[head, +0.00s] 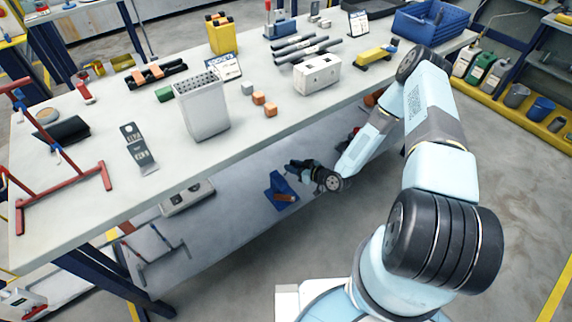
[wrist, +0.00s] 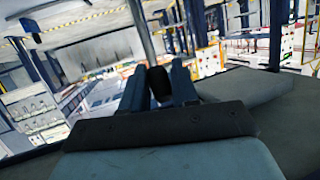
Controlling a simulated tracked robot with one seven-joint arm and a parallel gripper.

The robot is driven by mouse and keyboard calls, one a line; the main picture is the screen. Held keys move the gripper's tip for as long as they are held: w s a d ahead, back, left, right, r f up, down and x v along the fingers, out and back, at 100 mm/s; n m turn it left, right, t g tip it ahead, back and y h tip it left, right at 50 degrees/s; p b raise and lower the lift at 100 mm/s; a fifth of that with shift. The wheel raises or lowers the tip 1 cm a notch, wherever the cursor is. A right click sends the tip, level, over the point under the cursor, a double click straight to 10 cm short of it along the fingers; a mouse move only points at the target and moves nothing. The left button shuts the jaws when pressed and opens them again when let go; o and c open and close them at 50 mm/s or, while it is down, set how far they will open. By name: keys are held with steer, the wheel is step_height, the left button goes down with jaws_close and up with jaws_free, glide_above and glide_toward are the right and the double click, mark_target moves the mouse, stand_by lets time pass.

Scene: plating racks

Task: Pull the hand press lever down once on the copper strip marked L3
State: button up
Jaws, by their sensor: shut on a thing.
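The blue hand press (head: 279,184) stands on the lower shelf under the bench. A copper-coloured strip (head: 285,198) lies at its base; I cannot read its marking. My gripper (head: 293,166) is above and beside the press, small in the head view. In the wrist view my gripper (wrist: 159,82) is shut, with its two fingers on either side of a black knob (wrist: 158,78). A grey metal rod (wrist: 146,34) runs up from the knob, and I take this for the press lever. The joint of lever and press is hidden.
The bench top (head: 110,205) overhangs the shelf close above my forearm. It carries a white bin (head: 204,108), a white box (head: 317,75), red stands (head: 60,188) and small blocks. A grey box (head: 187,198) sits left on the lower shelf.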

steer(key=shift+d, duration=0.15)
steer(key=shift+s+d+f, duration=0.35)
steer(key=shift+s+f, duration=0.1)
steer(key=shift+s, duration=0.2)
steer(key=shift+s+d+f, duration=0.35)
steer(key=shift+s+f, duration=0.1)
steer(key=shift+s, duration=0.2)
steer(key=shift+s, duration=0.1)
steer(key=shift+s+d+f, duration=0.35)
steer(key=shift+s+f, duration=0.25)
steer(key=shift+s+d+f, duration=0.3)
steer(key=shift+s+f, duration=0.25)
steer(key=shift+o, duration=0.2)
